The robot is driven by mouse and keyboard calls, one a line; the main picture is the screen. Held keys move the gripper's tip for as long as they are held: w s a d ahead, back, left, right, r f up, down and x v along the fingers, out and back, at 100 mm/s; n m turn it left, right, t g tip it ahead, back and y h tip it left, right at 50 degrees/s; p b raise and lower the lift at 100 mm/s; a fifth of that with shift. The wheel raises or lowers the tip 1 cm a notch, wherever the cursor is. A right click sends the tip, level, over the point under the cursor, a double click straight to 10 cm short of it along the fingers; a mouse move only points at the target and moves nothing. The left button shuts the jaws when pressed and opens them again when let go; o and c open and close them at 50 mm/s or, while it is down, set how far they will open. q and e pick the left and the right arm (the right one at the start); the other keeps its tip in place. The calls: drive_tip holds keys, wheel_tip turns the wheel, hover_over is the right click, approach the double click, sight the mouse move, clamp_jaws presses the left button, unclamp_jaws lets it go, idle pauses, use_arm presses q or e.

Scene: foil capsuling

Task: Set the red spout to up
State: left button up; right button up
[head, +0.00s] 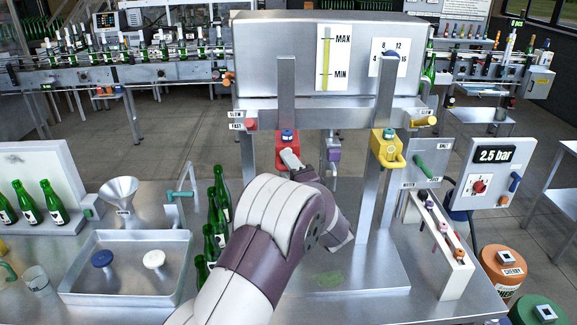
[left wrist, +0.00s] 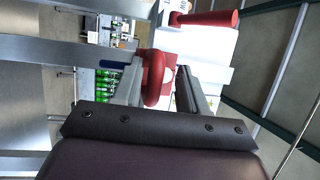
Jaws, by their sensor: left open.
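The red spout (head: 288,148) is on the front of the grey filling machine, left of a purple spout (head: 334,155) and a yellow spout (head: 388,148). My left gripper (head: 290,160) is up at the red spout, and my arm hides its lower part in the head view. In the left wrist view, a red loop-shaped handle (left wrist: 155,78) lies between the fingers of my open left gripper (left wrist: 161,75). I cannot tell whether the fingers touch it. My right gripper is not in view.
Metal posts (head: 285,85) of the machine stand close to the red spout. Green bottles (head: 211,240) stand left of my arm. A metal tray (head: 125,282) with a blue and a white cap and a funnel (head: 119,192) are farther left. A white rack (head: 440,245) stands right.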

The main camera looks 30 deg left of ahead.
use_arm(q)
drive_tip(key=b+v, duration=0.4)
drive_tip(key=v, duration=0.8)
drive_tip(key=shift+d, duration=0.2)
drive_tip(key=shift+s, duration=0.1)
